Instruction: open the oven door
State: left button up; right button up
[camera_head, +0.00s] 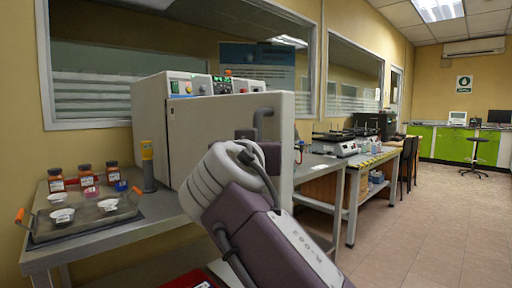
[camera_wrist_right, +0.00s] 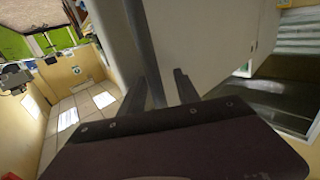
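The oven (camera_head: 150,112) is a pale grey box on the left bench, with a control panel on top. Its door (camera_head: 205,140) is a flat grey panel, which also fills much of the right wrist view (camera_wrist_right: 215,40). A dark handle (camera_head: 263,115) sits near the door's right edge. My right gripper (camera_head: 256,145) is at the handle, partly hidden by its own wrist. Its fingers are apart in the right wrist view (camera_wrist_right: 170,92), close to the door. My left gripper is not in view.
A yellow-topped device (camera_head: 148,165) stands beside the oven. Another bench with instruments (camera_head: 338,147) is to the right.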

jog(key=shift+s+d, duration=0.1)
jog(key=s+b, duration=0.1)
jog(key=s, duration=0.8)
jog(key=shift+a, duration=0.2)
